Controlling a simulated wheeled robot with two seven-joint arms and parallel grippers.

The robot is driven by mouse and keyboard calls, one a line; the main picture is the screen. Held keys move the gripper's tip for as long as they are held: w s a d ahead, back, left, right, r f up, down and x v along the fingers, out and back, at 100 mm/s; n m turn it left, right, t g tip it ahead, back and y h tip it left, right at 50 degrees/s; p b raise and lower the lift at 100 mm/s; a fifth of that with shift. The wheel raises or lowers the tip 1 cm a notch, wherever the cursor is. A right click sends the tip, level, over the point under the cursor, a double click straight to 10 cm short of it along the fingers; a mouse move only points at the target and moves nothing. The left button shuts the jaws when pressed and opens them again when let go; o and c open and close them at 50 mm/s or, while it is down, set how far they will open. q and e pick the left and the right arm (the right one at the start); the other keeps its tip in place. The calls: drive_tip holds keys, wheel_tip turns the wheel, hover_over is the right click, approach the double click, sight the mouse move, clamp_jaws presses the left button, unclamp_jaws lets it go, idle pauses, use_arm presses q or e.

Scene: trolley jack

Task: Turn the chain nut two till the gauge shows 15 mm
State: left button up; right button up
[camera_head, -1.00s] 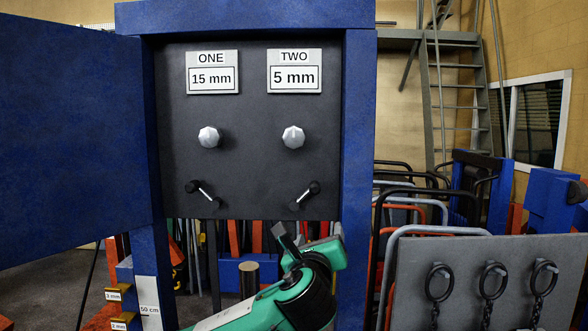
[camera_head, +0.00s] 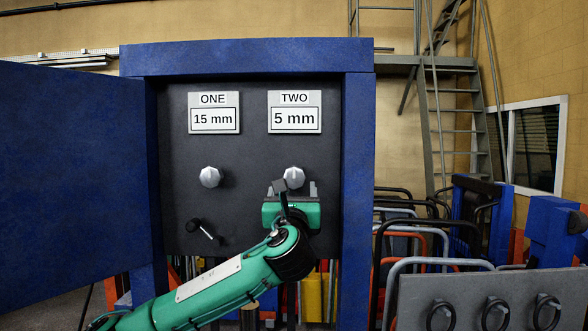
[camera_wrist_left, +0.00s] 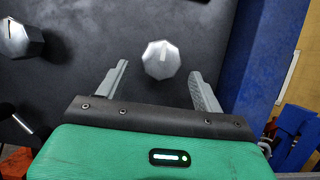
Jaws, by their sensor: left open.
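The chain nut two (camera_head: 293,177) is a silver faceted knob on the dark panel, under the TWO gauge (camera_head: 295,112), which reads 5 mm. In the left wrist view the nut (camera_wrist_left: 161,60) lies ahead of and between my open fingers, apart from both. My left gripper (camera_head: 297,188) is just below the nut in the head view and also shows in the left wrist view (camera_wrist_left: 160,85), open and empty. The ONE gauge (camera_head: 214,112) reads 15 mm, above its own silver nut (camera_head: 210,177). My right gripper is not in view.
A small black lever (camera_head: 203,231) sits below nut one; the lever under nut two is hidden by my arm. A blue door (camera_head: 70,170) stands open at left, and a blue frame post (camera_head: 357,190) borders the panel at right. A grey board with chain rings (camera_head: 495,290) stands at lower right.

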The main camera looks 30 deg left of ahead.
sight(294, 182)
use_arm(q)
drive_tip(key=p+x, duration=0.2)
drive_tip(key=x, duration=0.3)
drive_tip(key=shift+w+a, duration=0.1)
drive_tip(key=shift+w, duration=0.15)
